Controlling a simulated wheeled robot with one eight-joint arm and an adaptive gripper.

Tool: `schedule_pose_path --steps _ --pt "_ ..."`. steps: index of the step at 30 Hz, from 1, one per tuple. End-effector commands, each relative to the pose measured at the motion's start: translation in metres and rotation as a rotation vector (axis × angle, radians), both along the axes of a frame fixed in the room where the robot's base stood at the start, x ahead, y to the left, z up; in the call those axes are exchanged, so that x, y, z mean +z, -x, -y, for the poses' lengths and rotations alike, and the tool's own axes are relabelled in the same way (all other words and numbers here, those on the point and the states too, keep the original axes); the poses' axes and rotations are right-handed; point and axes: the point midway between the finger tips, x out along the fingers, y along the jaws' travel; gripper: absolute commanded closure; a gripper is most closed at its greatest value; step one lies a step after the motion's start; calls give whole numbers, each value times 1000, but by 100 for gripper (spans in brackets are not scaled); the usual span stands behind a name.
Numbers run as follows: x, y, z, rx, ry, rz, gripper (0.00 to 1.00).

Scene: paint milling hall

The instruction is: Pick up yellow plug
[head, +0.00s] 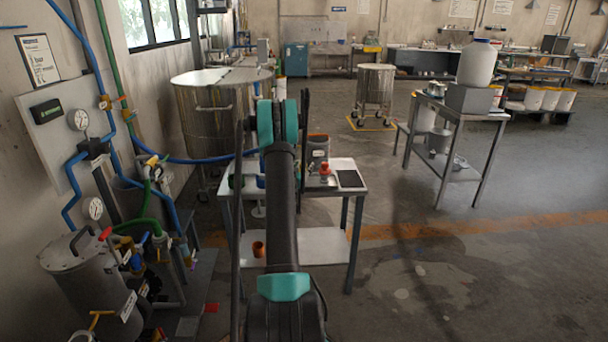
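I cannot make out a yellow plug in the head view. My arm rises through the middle of the picture and covers part of a small metal table (340,164). My gripper does not show; it is hidden or out of view. On the table's right part are a red object (325,169), a dark flat pad (351,180) and a grey can with an orange rim (318,147). A small yellow part (152,160) sits on the pipework at the left, but I cannot tell if it is a plug.
Pipes, hoses and a metal pressure vessel (92,285) line the left wall. A large steel drum (212,115) stands behind the table. A second table (462,112) holds a white container (478,63) at the right. The floor (450,265) at the right front is clear.

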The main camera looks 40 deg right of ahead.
Motion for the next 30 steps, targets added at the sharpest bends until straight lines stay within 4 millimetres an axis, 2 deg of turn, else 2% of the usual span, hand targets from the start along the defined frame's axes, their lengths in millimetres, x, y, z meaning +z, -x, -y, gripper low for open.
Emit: schedule_pose_path --steps 2,13,25,30 --pt "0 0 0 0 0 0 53" --pt "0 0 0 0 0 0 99" --pt "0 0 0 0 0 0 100" --pt "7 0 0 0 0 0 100"
